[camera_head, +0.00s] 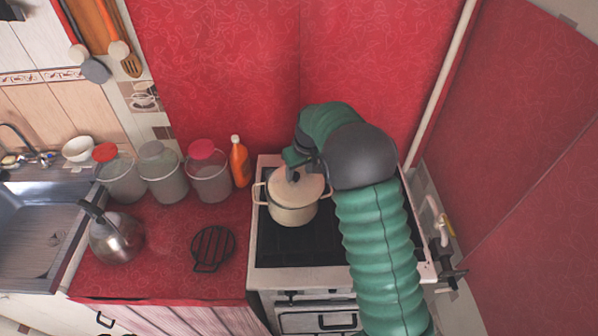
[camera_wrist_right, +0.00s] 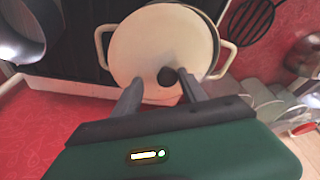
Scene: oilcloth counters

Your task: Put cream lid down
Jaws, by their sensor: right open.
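A cream pot (camera_head: 291,213) with two side handles stands on the dark stove top. The cream lid (camera_head: 299,186) lies on top of the pot; in the right wrist view the lid (camera_wrist_right: 162,40) shows as a round disc with a dark knob (camera_wrist_right: 167,77). My right gripper (camera_head: 293,174) is at the knob, above the lid. In the right wrist view its two fingers (camera_wrist_right: 160,86) are apart, one on each side of the knob. The left gripper is not in view.
The stove (camera_head: 285,245) has free room in front of the pot. To its left, the red counter holds a black trivet (camera_head: 213,248), a metal kettle (camera_head: 117,238), several jars (camera_head: 162,174) and an orange bottle (camera_head: 239,163). A sink (camera_head: 35,235) is at far left.

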